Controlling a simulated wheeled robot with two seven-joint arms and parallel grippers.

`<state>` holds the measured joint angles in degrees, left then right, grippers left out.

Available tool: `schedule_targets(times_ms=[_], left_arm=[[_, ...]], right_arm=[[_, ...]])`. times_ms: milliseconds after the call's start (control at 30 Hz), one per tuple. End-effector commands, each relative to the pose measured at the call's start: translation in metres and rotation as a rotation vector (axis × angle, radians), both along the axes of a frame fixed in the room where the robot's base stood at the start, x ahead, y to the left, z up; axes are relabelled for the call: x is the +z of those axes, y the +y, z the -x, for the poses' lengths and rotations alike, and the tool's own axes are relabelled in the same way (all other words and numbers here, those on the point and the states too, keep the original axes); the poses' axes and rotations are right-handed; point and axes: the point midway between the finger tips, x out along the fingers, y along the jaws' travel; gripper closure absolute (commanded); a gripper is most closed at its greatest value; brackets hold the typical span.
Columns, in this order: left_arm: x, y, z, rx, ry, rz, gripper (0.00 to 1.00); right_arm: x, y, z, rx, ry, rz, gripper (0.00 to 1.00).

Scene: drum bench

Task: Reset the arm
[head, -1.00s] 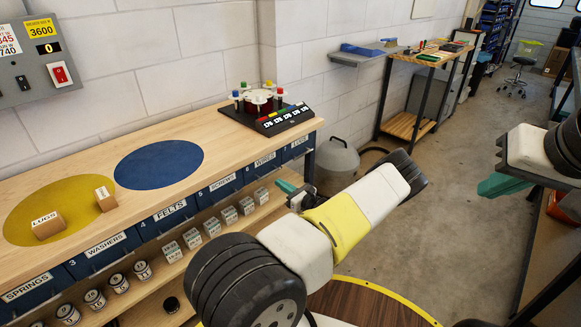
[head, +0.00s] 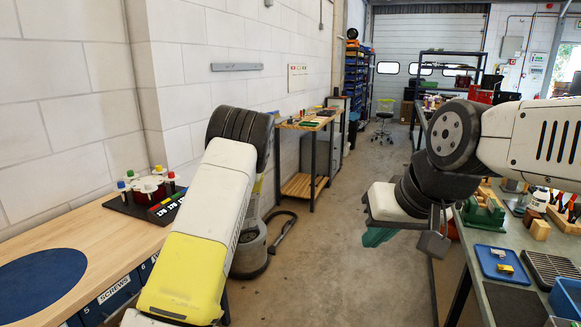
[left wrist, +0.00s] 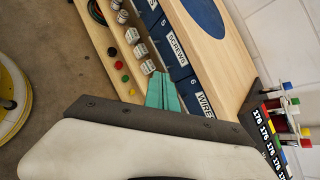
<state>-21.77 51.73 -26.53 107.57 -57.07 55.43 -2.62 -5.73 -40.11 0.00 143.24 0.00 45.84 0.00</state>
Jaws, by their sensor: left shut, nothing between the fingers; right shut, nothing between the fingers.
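My left arm rises from the bottom of the head view as a white and yellow link, with a dark ribbed joint at its top. My left gripper is hidden in the head view. In the left wrist view the left gripper (left wrist: 166,94) shows its teal fingers shut together and empty, in front of the bench drawers as seen there. My right gripper (head: 378,237) has teal fingers shut and empty. It hangs in the air over the aisle, left of the right-hand bench.
The wooden bench (head: 98,222) at left carries a blue disc (head: 45,287) and a rack (head: 150,196) with coloured knobs. The right-hand bench holds a blue tray (head: 501,280). The middle aisle is clear.

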Motion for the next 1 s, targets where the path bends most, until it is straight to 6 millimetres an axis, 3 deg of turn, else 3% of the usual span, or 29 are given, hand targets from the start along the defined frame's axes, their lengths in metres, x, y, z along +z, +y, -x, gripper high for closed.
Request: schedule_targets(times_ms=[33,500,800,1000], left_arm=[[0.016,-0.006,0.008,0.052,-0.05,0.067,1.0],[0.136,-0.085,0.087,0.409,-0.445,0.632,1.0],[0.215,-0.136,0.147,0.54,-0.689,0.957,1.0],[0.254,-0.166,0.19,0.587,-0.838,1.14,1.0]], right_arm=[[0.0,0.0,0.0,0.0,0.0,0.0,1.0],[0.0,0.0,0.0,0.0,0.0,0.0,1.0],[0.0,0.0,0.0,0.0,0.0,0.0,1.0],[0.0,0.0,0.0,0.0,0.0,0.0,1.0]])
